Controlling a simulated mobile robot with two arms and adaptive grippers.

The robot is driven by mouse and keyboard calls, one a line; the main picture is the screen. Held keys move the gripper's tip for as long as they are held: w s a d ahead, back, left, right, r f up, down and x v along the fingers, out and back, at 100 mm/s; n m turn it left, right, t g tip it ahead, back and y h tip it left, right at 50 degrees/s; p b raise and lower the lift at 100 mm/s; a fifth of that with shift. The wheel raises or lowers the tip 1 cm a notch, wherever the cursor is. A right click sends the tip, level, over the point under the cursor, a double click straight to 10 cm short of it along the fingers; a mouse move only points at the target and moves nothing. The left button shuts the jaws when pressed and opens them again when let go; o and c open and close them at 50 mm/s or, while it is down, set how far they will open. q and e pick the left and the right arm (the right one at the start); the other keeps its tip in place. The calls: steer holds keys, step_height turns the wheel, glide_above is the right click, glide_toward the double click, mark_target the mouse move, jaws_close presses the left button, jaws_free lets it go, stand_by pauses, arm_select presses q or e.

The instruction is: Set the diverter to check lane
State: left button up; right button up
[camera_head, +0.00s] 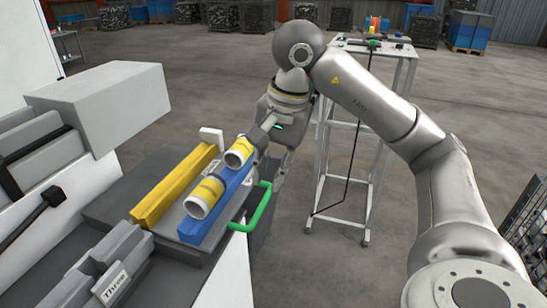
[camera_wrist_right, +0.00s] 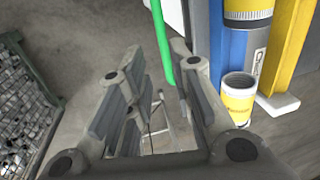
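A green handle (camera_head: 262,208) sticks out from the right side of the grey block with the blue rail (camera_head: 212,222) and yellow rail (camera_head: 172,186). I take it for the diverter's handle, but no lane label can be read. My right gripper (camera_head: 277,150) is just beyond the handle, low beside the rails. In the right wrist view its fingers are apart and the green handle (camera_wrist_right: 161,40) shows between or just beyond the fingertips; I cannot tell which. No grip on it is visible. My left gripper is not in view.
A grey machine part with a "Three" label (camera_head: 114,288) is at front left. A white frame stand (camera_head: 322,150) is behind the gripper. A mesh crate (camera_wrist_right: 22,105) shows in the wrist view.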

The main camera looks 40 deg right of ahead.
steer(key=shift+s+d+r, duration=0.1)
steer(key=shift+s+r, duration=0.05)
steer(key=shift+r, duration=0.65)
steer(key=shift+s+d+r, duration=0.1)
steer(key=shift+r, duration=0.65)
